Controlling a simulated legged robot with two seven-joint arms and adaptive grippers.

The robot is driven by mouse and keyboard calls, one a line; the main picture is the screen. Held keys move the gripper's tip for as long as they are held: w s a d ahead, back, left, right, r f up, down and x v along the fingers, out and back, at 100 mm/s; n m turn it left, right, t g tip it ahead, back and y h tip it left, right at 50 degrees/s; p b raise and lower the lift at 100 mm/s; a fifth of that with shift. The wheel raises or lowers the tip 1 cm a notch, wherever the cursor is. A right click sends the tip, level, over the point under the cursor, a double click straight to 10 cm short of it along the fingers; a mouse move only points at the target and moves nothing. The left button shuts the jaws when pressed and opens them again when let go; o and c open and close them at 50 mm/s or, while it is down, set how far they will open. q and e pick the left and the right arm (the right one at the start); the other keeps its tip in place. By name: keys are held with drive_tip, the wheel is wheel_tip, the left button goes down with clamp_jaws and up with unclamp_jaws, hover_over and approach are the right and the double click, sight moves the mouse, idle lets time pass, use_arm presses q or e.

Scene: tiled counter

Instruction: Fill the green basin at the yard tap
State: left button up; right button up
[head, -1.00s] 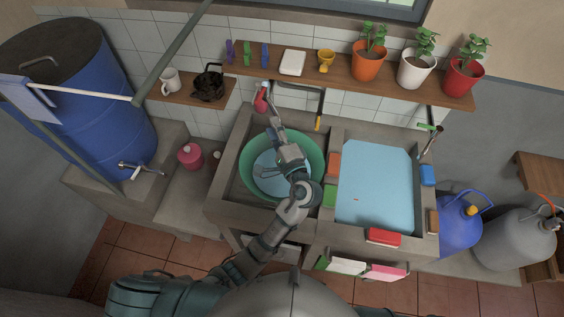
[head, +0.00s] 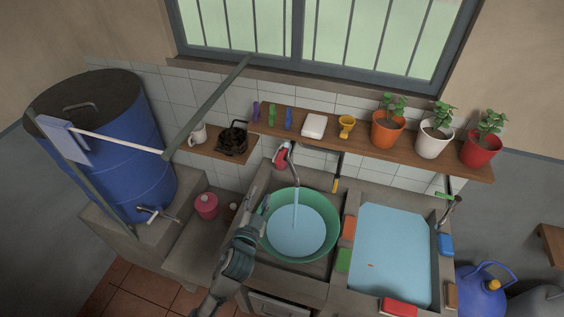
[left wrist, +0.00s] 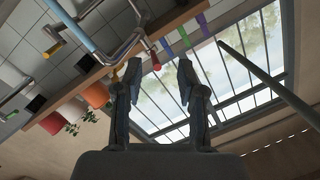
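The green basin (head: 331,247) sits in the left sink bay with pale blue water (head: 290,238) in it. The tap (head: 293,174) with a red handle (head: 281,156) is above its back edge. A stream of water (head: 295,208) runs from the tap into the basin. My left gripper (head: 264,204) is by the basin's left rim, in front of the tap and apart from it. In the left wrist view its two fingers (left wrist: 159,72) stand apart with nothing between them. Whether it touches the rim is unclear. My right gripper is out of view.
The right sink bay (head: 393,255) is full of water, with sponges or blocks on its edges. A blue barrel (head: 130,150) with its own tap stands left. A shelf (head: 365,145) with potted plants and small items hangs above the sink. A pink jar (head: 206,205) stands left of the sink.

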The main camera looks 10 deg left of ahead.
use_arm(q)
drive_tip(key=s+r+n+h, duration=0.2)
drive_tip(key=s+r+h, duration=0.1)
drive_tip(key=p, duration=0.1)
approach(280, 157)
drive_tip(key=shift+t+h, duration=0.3)
drive_tip(key=shift+h, duration=0.1)
drive_tip(key=w, duration=0.3)
drive_tip(key=w+f, duration=0.1)
drive_tip(key=w, duration=0.5)
drive_tip(key=shift+d+f, duration=0.25)
drive_tip(key=shift+d, duration=0.1)
drive_tip(key=shift+w+d, duration=0.1)
drive_tip(key=shift+w, duration=0.15)
drive_tip(key=shift+d, duration=0.3)
clamp_jaws()
drive_tip(key=shift+w+a, duration=0.1)
